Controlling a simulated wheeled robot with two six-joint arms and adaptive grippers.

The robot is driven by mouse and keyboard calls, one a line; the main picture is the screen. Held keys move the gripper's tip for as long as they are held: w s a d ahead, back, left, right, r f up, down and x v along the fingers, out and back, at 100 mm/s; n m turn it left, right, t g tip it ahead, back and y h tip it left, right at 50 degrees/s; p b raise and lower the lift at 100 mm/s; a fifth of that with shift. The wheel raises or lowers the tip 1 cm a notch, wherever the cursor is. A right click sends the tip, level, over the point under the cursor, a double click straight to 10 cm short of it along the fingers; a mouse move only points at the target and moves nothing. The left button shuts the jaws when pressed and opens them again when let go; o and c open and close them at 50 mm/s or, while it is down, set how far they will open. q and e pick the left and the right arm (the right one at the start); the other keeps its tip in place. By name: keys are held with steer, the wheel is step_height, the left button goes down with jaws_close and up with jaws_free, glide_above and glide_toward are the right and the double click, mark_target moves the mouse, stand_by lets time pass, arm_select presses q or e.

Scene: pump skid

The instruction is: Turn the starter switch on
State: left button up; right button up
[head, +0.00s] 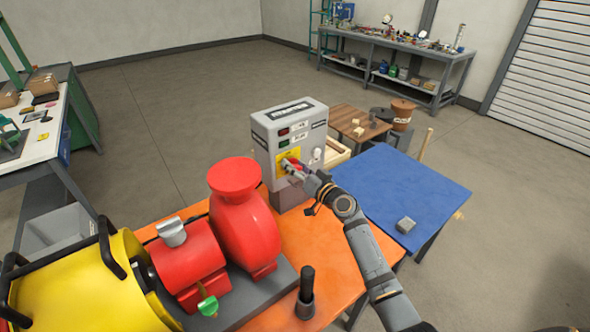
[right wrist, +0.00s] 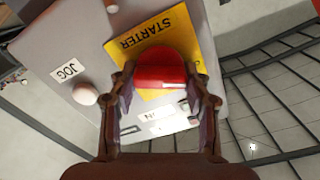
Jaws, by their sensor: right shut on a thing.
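The starter box is a grey cabinet (head: 277,140) standing on the orange bench. It carries a yellow plate (head: 284,168), whose STARTER lettering appears upside down in the right wrist view (right wrist: 182,28). The red starter switch handle (right wrist: 162,68) sticks out of that plate. My right gripper (head: 291,168) is at the front of the box, shut on the red handle. In the right wrist view one finger of the gripper (right wrist: 162,88) is on each side of the handle. The fingers partly hide the handle in the head view. My left gripper is not in view.
A white JOG knob (right wrist: 86,93) is close beside the gripper. A red pump (head: 242,222) stands left of the box, with a green-handled valve (head: 208,304) and black upright handle (head: 307,284) nearer. A blue table (head: 400,185) lies to the right.

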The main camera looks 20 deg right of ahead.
steer(key=m, duration=0.3)
steer(key=shift+f, duration=0.1)
steer(key=m, duration=0.2)
steer(key=shift+d+m, duration=0.1)
steer(key=shift+m, duration=0.2)
steer(key=m, duration=0.3)
steer(key=shift+f+m, duration=0.1)
steer(key=shift+m, duration=0.2)
steer(key=shift+f+m, duration=0.1)
steer(key=shift+m, duration=1.6)
steer(key=o, duration=1.2)
steer(key=shift+c, duration=0.2)
